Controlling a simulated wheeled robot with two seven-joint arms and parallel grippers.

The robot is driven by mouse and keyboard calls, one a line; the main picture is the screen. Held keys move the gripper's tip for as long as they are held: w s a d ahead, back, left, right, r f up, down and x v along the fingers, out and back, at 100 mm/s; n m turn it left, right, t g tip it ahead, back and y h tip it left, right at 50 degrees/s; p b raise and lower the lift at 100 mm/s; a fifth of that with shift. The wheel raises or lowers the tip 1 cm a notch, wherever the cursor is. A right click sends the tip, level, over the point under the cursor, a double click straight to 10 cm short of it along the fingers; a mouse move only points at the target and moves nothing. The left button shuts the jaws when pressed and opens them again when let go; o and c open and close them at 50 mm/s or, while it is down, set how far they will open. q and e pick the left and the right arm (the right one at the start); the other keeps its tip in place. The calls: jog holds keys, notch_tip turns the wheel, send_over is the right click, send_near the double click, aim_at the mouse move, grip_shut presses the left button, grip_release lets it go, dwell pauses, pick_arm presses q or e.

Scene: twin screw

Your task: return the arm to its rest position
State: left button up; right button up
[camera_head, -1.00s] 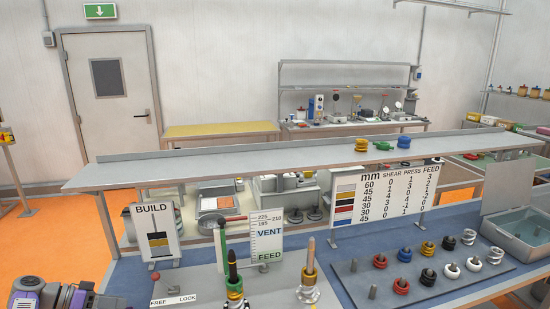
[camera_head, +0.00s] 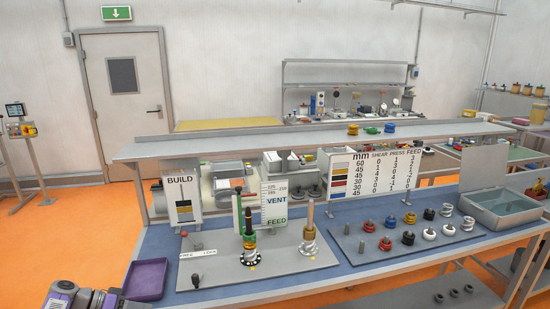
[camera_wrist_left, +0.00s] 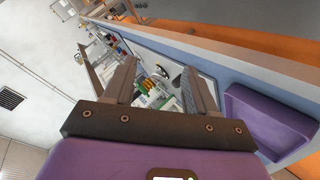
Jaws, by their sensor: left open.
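My left arm's purple and grey links (camera_head: 85,298) show at the lower left of the head view. My left gripper shows in the wrist view (camera_wrist_left: 155,85) with its two grey fingers apart and nothing between them. It is clear of the bench, with the bench and its contents beyond the fingers. In the head view, the grey board (camera_head: 290,264) holds two upright screw stacks, one with black, green and yellow parts (camera_head: 249,238) and one with a brown rod and metal base (camera_head: 309,232). My right gripper is out of view.
A purple tray (camera_head: 146,280) lies at the bench's left; it also shows in the wrist view (camera_wrist_left: 235,115). A dark board (camera_head: 365,257) holds several coloured rings on pegs. A grey bin (camera_head: 502,208) stands at the right. The raised shelf (camera_head: 240,147) spans the back.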

pick_arm(q)
jog(key=s+d+f+n+g+y, duration=0.3)
jog(key=d+f+n+g, duration=0.1)
jog(key=d+f, duration=1.75)
jog(key=s+d+f+y, duration=0.1)
jog(key=s+d, duration=0.3)
jog(key=s, duration=0.4)
jog(key=s+d+f+y, duration=0.1)
jog(key=s+d+f, duration=0.2)
jog(key=s+d, duration=0.2)
jog(key=s+d+f+n+y, duration=0.1)
jog(key=s+d, duration=0.3)
jog(key=s, duration=0.8)
jog(key=shift+d+f+g+b, duration=0.2)
jog(key=shift+f+g+b, duration=0.2)
jog(key=shift+f, duration=0.5)
jog(key=shift+w, duration=0.1)
